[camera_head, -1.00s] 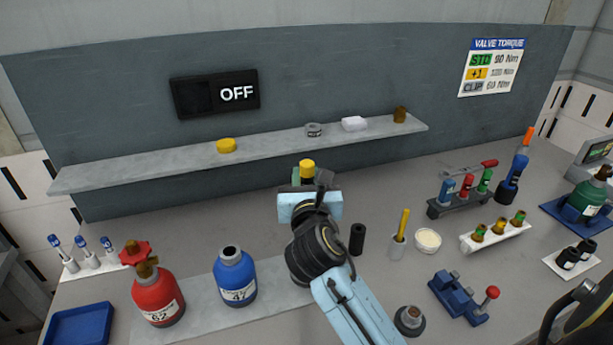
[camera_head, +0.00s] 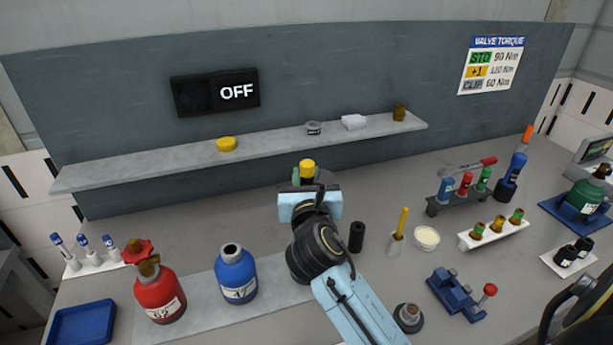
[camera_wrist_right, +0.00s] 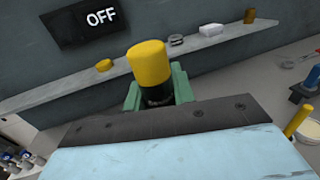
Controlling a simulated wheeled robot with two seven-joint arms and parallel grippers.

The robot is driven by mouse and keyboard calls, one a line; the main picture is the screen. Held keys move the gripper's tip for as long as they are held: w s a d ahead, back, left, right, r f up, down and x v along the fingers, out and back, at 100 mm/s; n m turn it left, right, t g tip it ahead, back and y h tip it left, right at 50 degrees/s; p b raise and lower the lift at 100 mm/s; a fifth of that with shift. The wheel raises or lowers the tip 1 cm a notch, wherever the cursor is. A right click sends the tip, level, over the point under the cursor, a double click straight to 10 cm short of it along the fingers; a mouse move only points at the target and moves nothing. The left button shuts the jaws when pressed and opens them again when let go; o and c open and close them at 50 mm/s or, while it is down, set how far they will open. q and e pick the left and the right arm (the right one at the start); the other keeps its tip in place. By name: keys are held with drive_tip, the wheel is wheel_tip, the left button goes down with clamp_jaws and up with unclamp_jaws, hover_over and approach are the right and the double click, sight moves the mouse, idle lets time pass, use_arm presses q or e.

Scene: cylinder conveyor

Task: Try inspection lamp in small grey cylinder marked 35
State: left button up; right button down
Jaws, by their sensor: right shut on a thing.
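My right gripper (camera_head: 308,180) is shut on an upright dark item with a yellow cap (camera_head: 307,167), which may be the inspection lamp. In the right wrist view the yellow cap (camera_wrist_right: 147,62) stands above the green fingers, with a short dark body between them; its lower end is hidden. The gripper is above the bench, in front of the shelf. No number 35 is readable. A small dark grey round thing with a brown top (camera_head: 409,317) is at the front beside my forearm; I cannot tell whether it is the grey cylinder. My left gripper is not in view.
A red cylinder (camera_head: 160,297) and a blue cylinder (camera_head: 236,273) stand at the left front. A shelf (camera_head: 180,160) runs behind, below an OFF display (camera_head: 215,93). A black cylinder (camera_head: 357,237), yellow-handled brush cup (camera_head: 397,242), white dish (camera_head: 426,238) and blue vise (camera_head: 455,295) stand right of my arm.

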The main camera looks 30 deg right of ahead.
drive_tip(key=shift+f, duration=0.1)
drive_tip(key=shift+f, duration=0.35)
drive_tip(key=shift+f+b, duration=1.6)
drive_tip(key=shift+f, duration=0.7)
drive_tip(key=shift+r, duration=0.1)
